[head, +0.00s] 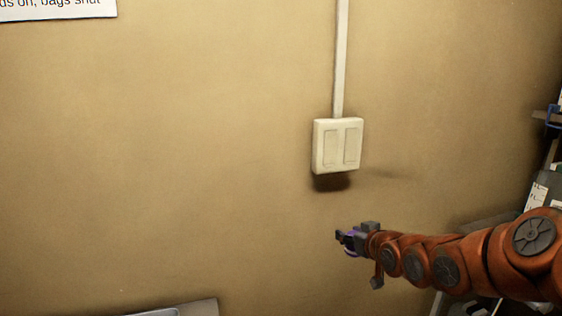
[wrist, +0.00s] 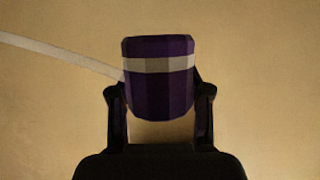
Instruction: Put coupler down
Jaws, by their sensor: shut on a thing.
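The coupler (wrist: 160,95) is a short, dark purple cylinder with a pale band near its upper end. In the wrist view it sits between the two fingers of my gripper (wrist: 160,110), which is shut on it. In the head view my gripper (head: 358,240) is at the lower right, held out in front of the wall. Only a small purple part of the coupler (head: 351,243) shows there, partly hidden by the fingers.
A cream double wall switch (head: 338,146) with a pale conduit (head: 340,60) is above my gripper on the tan wall (head: 180,150). A grey edged object (head: 185,309) shows at the bottom. Shelving with dark items (head: 545,165) stands at the right edge. A sign (head: 55,8) hangs upper left.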

